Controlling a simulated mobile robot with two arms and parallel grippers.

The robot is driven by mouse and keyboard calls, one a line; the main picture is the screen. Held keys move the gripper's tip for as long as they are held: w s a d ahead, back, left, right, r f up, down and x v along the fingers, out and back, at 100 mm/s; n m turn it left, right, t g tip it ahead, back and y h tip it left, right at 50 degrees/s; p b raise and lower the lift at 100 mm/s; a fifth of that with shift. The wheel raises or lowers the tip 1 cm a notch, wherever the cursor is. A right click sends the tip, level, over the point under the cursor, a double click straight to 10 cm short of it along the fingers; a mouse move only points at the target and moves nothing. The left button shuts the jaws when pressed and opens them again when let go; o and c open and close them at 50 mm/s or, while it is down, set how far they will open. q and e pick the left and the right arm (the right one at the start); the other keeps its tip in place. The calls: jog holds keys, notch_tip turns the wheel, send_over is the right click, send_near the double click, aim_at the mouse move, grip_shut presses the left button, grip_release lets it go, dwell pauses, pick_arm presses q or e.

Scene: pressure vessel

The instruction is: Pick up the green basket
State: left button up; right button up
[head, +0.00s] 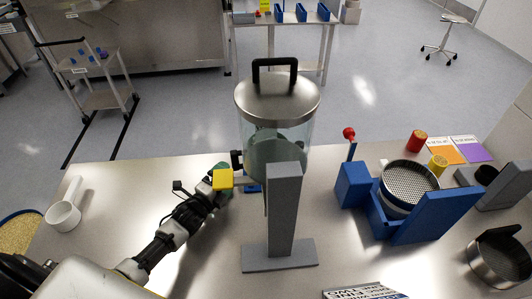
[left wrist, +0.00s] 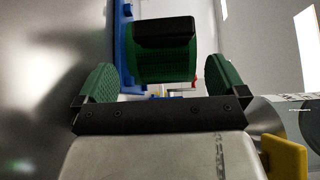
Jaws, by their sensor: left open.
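The basket is mostly hidden there. My right gripper is not in view.
A glass vessel with a metal lid (head: 277,98) stands behind the grey stand (head: 284,215). A blue holder with a round sieve (head: 408,188) is at the right. A white scoop (head: 64,213) lies at the left. The table between scoop and arm is clear.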

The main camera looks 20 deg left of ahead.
aim_at(235, 165)
pick_arm(q)
jog(key=shift+w+d+f+b, duration=0.15)
jog(key=shift+w+b, duration=0.25)
jog(key=shift+w, duration=0.4)
jog(key=shift+w+r+b, duration=0.2)
jog(key=shift+b, duration=0.15)
jog(key=shift+w+r+b, duration=0.2)
jog(key=shift+w+b, duration=0.3)
jog(key=shift+w, duration=0.15)
jog(key=w, duration=0.1)
jog(key=w+b, duration=0.2)
jog(key=shift+d+f, duration=0.1)
jog(key=shift+f, duration=0.15)
jog(key=shift+w+d+r+b, duration=0.1)
jog(key=shift+w+b, duration=0.5)
jog(key=shift+w, duration=0.55)
jog(key=shift+r, duration=0.1)
jog(key=shift+c, duration=0.6)
jog(key=c, duration=0.5)
jog(key=shift+r, duration=0.1)
jog(key=c, duration=0.5)
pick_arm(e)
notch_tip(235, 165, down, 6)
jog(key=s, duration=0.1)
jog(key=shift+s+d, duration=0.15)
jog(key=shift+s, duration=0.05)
